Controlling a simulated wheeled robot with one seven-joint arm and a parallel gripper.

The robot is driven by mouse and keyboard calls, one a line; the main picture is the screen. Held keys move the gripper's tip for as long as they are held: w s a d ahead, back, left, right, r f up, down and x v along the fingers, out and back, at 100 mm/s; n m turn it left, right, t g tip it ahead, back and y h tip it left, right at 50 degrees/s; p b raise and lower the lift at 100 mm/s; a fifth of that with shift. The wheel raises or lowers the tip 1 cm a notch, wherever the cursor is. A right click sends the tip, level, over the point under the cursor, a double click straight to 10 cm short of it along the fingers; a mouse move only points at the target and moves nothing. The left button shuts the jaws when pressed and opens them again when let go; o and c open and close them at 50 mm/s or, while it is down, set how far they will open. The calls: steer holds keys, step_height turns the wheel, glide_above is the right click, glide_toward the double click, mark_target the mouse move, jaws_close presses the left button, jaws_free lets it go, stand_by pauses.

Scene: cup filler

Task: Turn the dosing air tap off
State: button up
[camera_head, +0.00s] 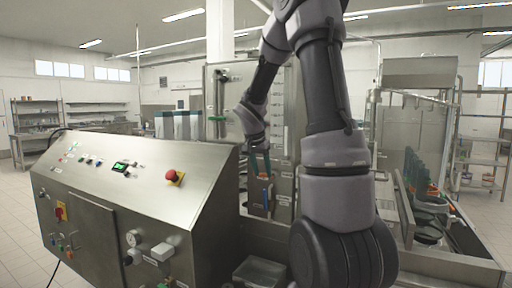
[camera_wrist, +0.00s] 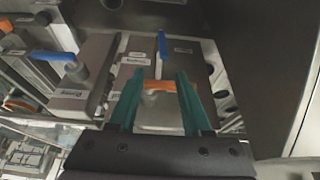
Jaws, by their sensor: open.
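My gripper (camera_wrist: 158,76) is open, its two teal fingers pointing at a metal panel. In the wrist view an orange bar (camera_wrist: 158,86) shows between the fingers; I cannot tell whether they touch it. A blue tap lever (camera_wrist: 162,45) stands upright in the picture just beyond the fingertips, on a plate with small labels. A second blue lever (camera_wrist: 54,56) lies crosswise on the plate to the left. The labels are too small to read surely, so I cannot tell which is the dosing air tap. In the head view my gripper (camera_head: 260,160) points down behind the control console.
The sloped console (camera_head: 140,165) with a red emergency button (camera_head: 173,176) stands at left in the head view. Another orange part (camera_wrist: 20,103) lies at the wrist view's left edge. A dark flat panel (camera_wrist: 265,90) borders the right side.

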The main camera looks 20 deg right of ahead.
steer(key=s+a+r+n+t+y, duration=0.1)
steer(key=s+a+r, duration=0.3)
steer(key=s, duration=0.3)
steer(key=s+a+r+n+t+y, duration=0.1)
steer(key=s+a+r+n, duration=0.1)
steer(key=s+a+r, duration=0.3)
steer(key=shift+s+r+y, duration=0.3)
steer(key=shift+s+r, duration=0.9)
steer(key=shift+s, duration=0.3)
